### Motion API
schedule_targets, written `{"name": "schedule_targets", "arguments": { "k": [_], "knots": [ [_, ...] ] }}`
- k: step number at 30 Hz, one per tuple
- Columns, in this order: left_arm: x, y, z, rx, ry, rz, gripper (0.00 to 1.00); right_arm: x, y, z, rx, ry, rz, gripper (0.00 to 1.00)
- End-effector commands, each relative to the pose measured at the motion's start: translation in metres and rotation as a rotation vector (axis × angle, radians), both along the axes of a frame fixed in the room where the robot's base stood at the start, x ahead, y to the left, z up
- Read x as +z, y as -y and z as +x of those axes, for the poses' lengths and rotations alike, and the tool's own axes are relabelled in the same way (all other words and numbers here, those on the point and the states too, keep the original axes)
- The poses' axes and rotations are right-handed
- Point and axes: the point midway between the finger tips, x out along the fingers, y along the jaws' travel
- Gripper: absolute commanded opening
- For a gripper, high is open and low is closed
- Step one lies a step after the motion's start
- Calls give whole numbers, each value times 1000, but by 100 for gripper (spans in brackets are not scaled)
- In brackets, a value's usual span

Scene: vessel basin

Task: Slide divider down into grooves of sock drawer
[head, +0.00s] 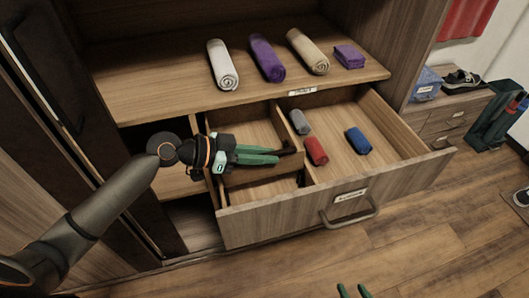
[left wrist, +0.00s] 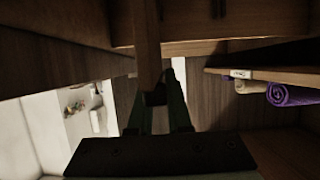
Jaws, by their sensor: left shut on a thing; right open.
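The sock drawer (head: 390,185) is pulled out below a shelf. A wooden divider (head: 262,172) shows across its left section, just under my left gripper (head: 278,155). In the left wrist view the divider (left wrist: 147,45) runs up from between the green fingers (left wrist: 158,100), with a dark piece at the grip. My left gripper is shut on the divider. The grooves are hidden or too small to see, and I cannot tell whether the divider's ends sit in them. My right gripper (head: 353,291) is open at the bottom edge, with only its green fingertips showing.
Grey (head: 299,122), red (head: 316,151) and blue (head: 358,140) rolls lie in the drawer's right section. Rolled cloths and a folded purple cloth (head: 349,56) lie on the shelf (head: 150,92) above. The floor (head: 420,245) before the drawer is clear.

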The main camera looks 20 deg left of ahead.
Motion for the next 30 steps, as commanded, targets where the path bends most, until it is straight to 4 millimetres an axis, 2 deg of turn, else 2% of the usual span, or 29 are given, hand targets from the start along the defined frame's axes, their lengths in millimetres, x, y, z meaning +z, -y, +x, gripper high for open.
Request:
{"name": "schedule_targets", "arguments": {
  "k": [3, 11, 30],
  "knots": [
    [-6, 0, 0, 0, 0, 0, 0, -3, 3, 0, -2, 4, -3, 50],
    [-5, 0, 0, 0, 0, 0, 0, -7, 4, -9, -3, -16, -6, 50],
    [-5, 0, 0, 0, 1, 0, 0, -9, 4, -7, -4, -12, -7, 50]
  ]
}}
